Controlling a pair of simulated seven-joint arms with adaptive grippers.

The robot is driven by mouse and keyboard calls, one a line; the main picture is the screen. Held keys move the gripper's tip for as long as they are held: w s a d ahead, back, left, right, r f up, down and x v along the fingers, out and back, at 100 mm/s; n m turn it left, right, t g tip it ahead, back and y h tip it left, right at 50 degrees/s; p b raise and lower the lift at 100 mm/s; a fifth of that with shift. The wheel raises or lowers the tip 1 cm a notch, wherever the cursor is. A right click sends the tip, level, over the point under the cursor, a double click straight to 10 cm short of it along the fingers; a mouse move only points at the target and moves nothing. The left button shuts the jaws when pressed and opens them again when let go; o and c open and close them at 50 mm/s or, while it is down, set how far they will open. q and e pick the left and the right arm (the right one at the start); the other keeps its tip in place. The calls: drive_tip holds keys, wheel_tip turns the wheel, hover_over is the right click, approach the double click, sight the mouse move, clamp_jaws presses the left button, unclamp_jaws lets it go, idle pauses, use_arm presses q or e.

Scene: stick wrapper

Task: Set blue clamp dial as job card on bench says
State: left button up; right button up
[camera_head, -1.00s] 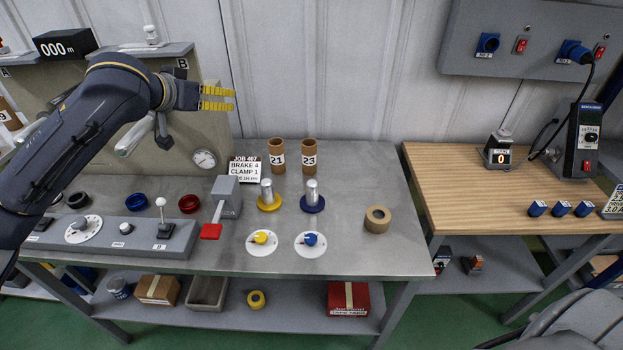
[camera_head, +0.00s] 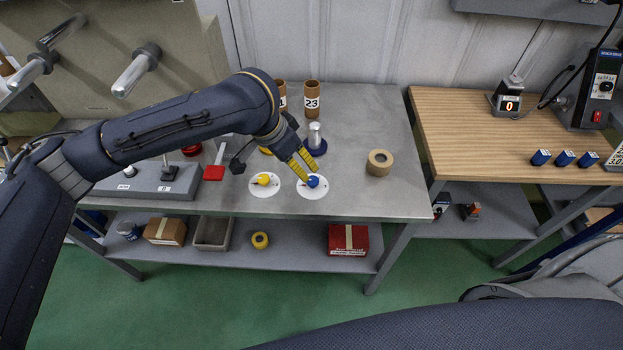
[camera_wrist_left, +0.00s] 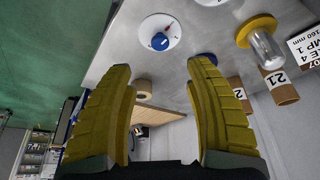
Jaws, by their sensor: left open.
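The blue clamp dial (camera_head: 313,181) is a blue knob on a white disc near the bench's front edge; it also shows in the left wrist view (camera_wrist_left: 159,41). Its setting is too small to read. My left gripper (camera_head: 303,167) is over the dial's back edge, fingers pointing down toward the knob. In the left wrist view its yellow fingers (camera_wrist_left: 160,68) are spread and empty, with the knob beyond the tips. The job card (camera_wrist_left: 306,46) shows partly there, reading "E 4", "MP 1" and "160 mm"; my arm hides it in the head view. My right gripper is out of view.
The yellow dial (camera_head: 264,179) is just left of the blue one. Behind stand a metal post on a blue base (camera_head: 315,142) and the tube marked 23 (camera_head: 312,98). A tape roll (camera_head: 379,162) lies to the right, with bare bench around it.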

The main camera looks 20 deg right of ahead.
sight(311, 181)
use_arm(q)
drive_tip(key=x, duration=1.2)
drive_tip(key=shift+w+d+f, duration=0.1)
drive_tip(key=shift+f, duration=0.15)
drive_tip(key=shift+c, duration=0.3)
clamp_jaws()
